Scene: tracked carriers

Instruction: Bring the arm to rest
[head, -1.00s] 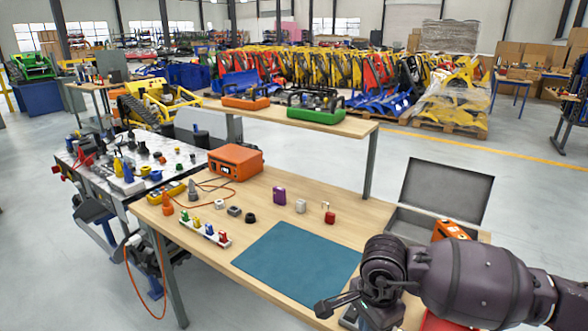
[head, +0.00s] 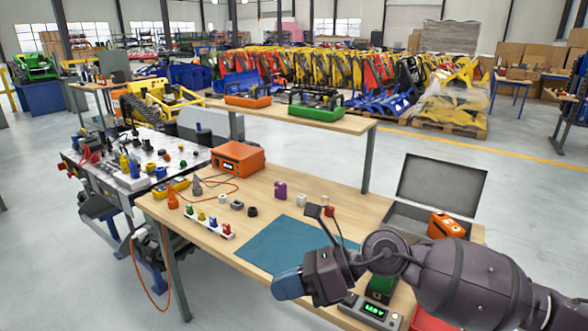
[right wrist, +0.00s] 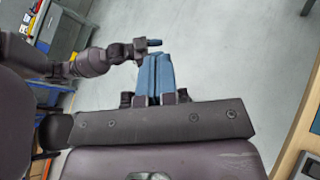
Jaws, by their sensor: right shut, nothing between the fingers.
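My right arm comes in from the lower right in the head view, over the front right part of the wooden workbench (head: 215,245). My right gripper (head: 288,287) is at the bench's front edge, beside the teal mat (head: 268,248), with its blue fingers pointing left. In the right wrist view the gripper (right wrist: 154,76) has its two blue fingers together and nothing between them, with grey floor behind. Another arm of mine shows at the left there, its small blue tip (right wrist: 154,42) near the right fingers in the picture; its jaw state is unclear. My left gripper is outside the head view.
A scale (head: 370,311) with a green display sits under my right arm. An open grey case (head: 440,192) and an orange device (head: 446,225) are at the bench's right. A power strip (head: 208,224), an orange box (head: 237,157) and small parts stand on the left half.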

